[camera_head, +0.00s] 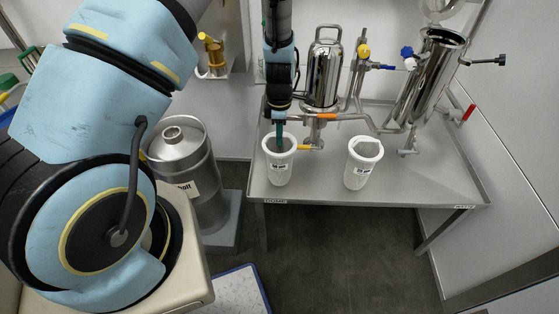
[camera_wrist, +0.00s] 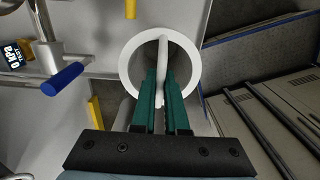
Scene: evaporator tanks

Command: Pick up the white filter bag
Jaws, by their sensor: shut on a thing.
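My gripper (camera_head: 279,146) points down into the left bag's mouth. In the wrist view its green fingers (camera_wrist: 163,88) are shut on a thin white strap or handle across the opening of this bag, whose rim (camera_wrist: 189,55) shows around them. I cannot tell whether the bag's base touches the table. The fingertips are partly hidden by the rim in the head view.
A polished tank (camera_head: 324,75), a tilted open vessel (camera_head: 425,80) and pipes with coloured valve handles stand close behind the bags. A steel keg (camera_head: 188,175) stands left of the table.

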